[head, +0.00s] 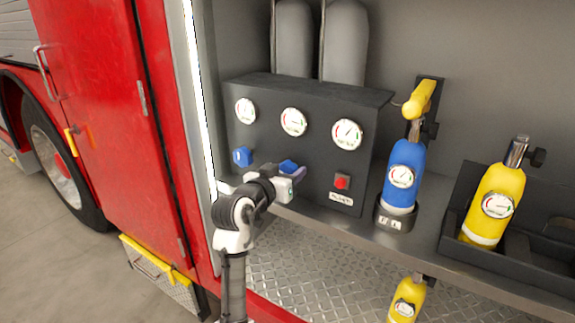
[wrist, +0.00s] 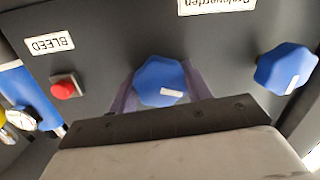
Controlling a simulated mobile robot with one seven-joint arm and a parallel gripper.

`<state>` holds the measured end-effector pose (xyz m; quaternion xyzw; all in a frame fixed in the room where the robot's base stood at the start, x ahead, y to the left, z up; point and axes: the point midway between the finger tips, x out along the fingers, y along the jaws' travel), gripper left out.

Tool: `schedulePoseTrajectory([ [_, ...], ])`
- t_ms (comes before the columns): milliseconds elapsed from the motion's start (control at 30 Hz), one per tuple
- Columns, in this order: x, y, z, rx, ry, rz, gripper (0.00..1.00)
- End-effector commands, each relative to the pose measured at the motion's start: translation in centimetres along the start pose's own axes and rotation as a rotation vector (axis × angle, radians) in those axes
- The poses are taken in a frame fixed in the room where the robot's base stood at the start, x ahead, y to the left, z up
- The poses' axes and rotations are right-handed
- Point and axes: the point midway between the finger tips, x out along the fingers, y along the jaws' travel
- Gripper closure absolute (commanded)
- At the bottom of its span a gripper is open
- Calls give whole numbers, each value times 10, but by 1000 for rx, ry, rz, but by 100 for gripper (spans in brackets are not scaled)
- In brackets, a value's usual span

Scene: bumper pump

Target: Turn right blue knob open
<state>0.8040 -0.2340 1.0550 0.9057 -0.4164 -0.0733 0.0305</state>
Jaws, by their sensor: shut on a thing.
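The right blue knob (head: 287,166) sits low on the dark pump panel (head: 262,133), partly hidden behind my gripper (head: 293,174). In the wrist view, the panel appears upside down and the same knob (wrist: 160,80) sits between my two purplish fingers. My gripper is shut on this knob, with one finger at each side. The knob's white mark shows on its face, near the lower side in the wrist view. The left blue knob (head: 242,156) is apart from my gripper and also shows at the right in the wrist view (wrist: 286,68).
A red button (head: 341,182) above a BLEED label is to the right of the knob. Three gauges (head: 293,122) line the panel above. A blue cylinder (head: 404,172) and a yellow cylinder (head: 492,207) stand farther right. The red door (head: 100,100) is at left.

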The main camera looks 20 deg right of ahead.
Motion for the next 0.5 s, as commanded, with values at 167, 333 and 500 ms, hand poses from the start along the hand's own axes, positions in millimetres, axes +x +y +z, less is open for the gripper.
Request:
schedulePoseTrajectory([
  [167,0,0,-3,-168,-12,18,74],
  [333,0,0,-2,-319,-20,32,74],
  [500,0,0,-1,-445,-27,45,74],
])
